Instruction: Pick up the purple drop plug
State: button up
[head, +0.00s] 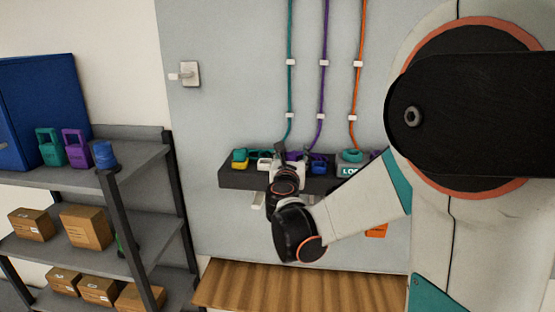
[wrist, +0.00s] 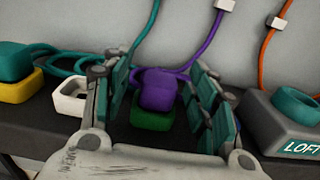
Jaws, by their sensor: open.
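The purple drop plug (wrist: 158,88) sits on a green base (wrist: 152,120) on the dark wall shelf (wrist: 50,137) in the wrist view. A purple cord (wrist: 207,42) runs up the wall behind it. My gripper (wrist: 165,92) is open, with one teal-padded finger on each side of the plug. I cannot tell whether either finger touches it. In the head view my gripper (head: 287,160) is at the dark wall shelf (head: 236,178) and hides much of the plug.
Left of my gripper are a teal plug (wrist: 14,62) on a yellow base (wrist: 18,88) and a white socket (wrist: 72,98). Right is a grey LOFT block (wrist: 272,130) with a teal plug (wrist: 297,104). An orange cord (head: 358,75) hangs nearby. A grey rack (head: 130,165) stands left.

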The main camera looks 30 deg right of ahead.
aim_at(292, 155)
jog(key=c, duration=1.2)
jog(key=shift+o, duration=0.2)
jog(key=shift+r, duration=0.15)
notch_tip(292, 155, up, 20)
jog(key=b, duration=0.1)
jog(key=shift+s, duration=0.1)
jog(key=s+d, duration=0.4)
jog(key=d, duration=0.3)
jog(key=shift+s+f, duration=0.2)
jog(key=shift+s, duration=0.15)
jog(key=shift+a, duration=0.1)
